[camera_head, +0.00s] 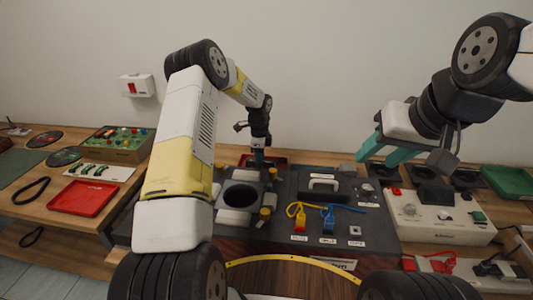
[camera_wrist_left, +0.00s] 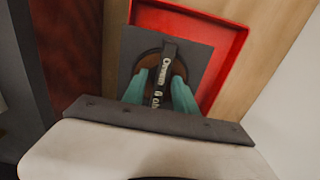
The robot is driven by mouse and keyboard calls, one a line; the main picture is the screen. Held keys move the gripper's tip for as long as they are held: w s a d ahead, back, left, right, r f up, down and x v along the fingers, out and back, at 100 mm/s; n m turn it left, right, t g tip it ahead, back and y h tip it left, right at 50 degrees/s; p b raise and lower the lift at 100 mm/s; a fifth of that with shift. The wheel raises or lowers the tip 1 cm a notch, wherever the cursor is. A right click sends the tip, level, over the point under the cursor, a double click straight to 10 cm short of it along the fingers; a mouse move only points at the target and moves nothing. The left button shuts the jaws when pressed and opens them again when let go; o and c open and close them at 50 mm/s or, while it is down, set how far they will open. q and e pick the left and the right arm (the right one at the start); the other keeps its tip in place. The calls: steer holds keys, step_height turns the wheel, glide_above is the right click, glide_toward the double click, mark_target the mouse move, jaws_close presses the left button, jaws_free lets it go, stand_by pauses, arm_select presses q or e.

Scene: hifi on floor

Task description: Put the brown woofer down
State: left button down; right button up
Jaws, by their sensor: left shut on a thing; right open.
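The brown woofer (camera_wrist_left: 151,60) shows in the left wrist view as a brown round cone on a dark grey square plate, with a dark lettered bar across it. My left gripper (camera_head: 259,158) is shut on this bar; its teal fingers (camera_wrist_left: 161,82) stand on either side of it. The plate overlaps the inside of a red tray (camera_wrist_left: 238,45); I cannot tell whether it touches the tray floor. In the head view the woofer is mostly hidden behind the gripper and the grey unit. My right gripper (camera_head: 383,150) is open and empty, raised above the right part of the bench.
A grey unit (camera_head: 315,220) with a round hole (camera_head: 240,196), a handle and coloured cables fills the middle. Another red tray (camera_head: 84,198) lies empty at left. A white control box (camera_head: 435,215) and dark square speakers stand at right. The wall is close behind.

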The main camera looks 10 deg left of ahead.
arm_select(q)
steer(key=c, duration=1)
jaws_free()
steer(key=shift+o, duration=0.2)
